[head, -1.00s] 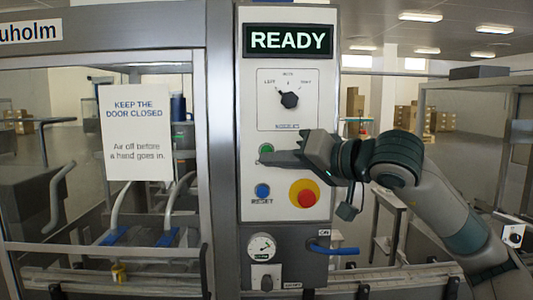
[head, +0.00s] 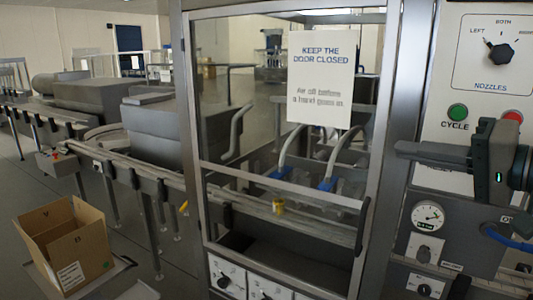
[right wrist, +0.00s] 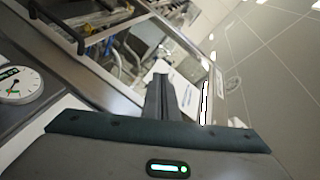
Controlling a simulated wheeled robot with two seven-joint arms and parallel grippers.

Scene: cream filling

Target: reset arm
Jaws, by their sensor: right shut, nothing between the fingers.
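My right gripper (head: 408,156) reaches in from the right edge of the head view, in front of the control panel (head: 452,60) and pointing left. Its fingers are shut and empty. They also show in the right wrist view (right wrist: 165,98), with no object between them. The gripper hides part of the panel around the reset area. The green CYCLE button (head: 457,112) and part of a red button (head: 512,116) show above it. I cannot tell how far the fingers are from the panel face. My left gripper is in neither view.
A framed glass door (head: 355,190) with a paper notice (head: 321,80) stands left of the panel. A gauge (head: 428,216) and blue hose (head: 508,240) sit below the gripper. A conveyor (head: 140,172) runs left; an open cardboard box (head: 75,250) stands at lower left.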

